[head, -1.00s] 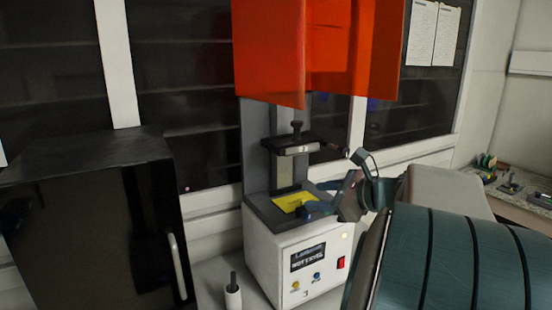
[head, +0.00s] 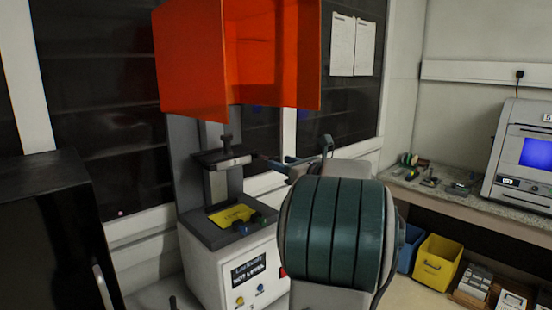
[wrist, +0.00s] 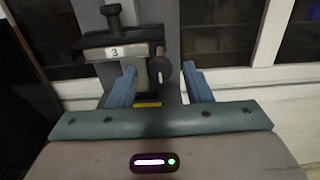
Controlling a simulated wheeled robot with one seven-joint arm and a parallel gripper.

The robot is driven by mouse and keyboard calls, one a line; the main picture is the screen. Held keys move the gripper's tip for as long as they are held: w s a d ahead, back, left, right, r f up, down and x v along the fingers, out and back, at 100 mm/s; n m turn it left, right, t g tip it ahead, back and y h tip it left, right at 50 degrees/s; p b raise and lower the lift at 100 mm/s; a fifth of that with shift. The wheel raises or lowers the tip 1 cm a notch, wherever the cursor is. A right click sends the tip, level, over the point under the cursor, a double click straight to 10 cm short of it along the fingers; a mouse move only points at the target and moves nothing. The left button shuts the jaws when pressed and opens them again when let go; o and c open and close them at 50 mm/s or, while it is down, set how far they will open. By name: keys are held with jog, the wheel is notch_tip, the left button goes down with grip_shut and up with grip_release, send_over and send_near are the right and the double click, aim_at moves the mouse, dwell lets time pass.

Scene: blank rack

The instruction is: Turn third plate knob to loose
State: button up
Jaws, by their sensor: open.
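The plate marked 3 (wrist: 114,52) is held on the upright column of the white machine (head: 232,270). In the head view the plate carrier (head: 222,160) juts out above the deck. A black knob (head: 227,144) stands upright on its top; it also shows in the wrist view (wrist: 111,14). A round dark disc (wrist: 159,69) at the plate's right side appears between my finger lines in the wrist view. My gripper (wrist: 162,88) is open and empty, its blue fingers apart. In the head view my gripper (head: 278,164) is right of the carrier, partly hidden by my arm.
An orange hood (head: 235,55) hangs above the plate. A black cabinet (head: 45,230) stands left. A bench (head: 480,193) with tools is at right.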

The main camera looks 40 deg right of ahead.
aim_at(277, 161)
jog(key=shift+w+a, duration=0.15)
jog(key=shift+w, duration=1.55)
jog(key=c, duration=0.9)
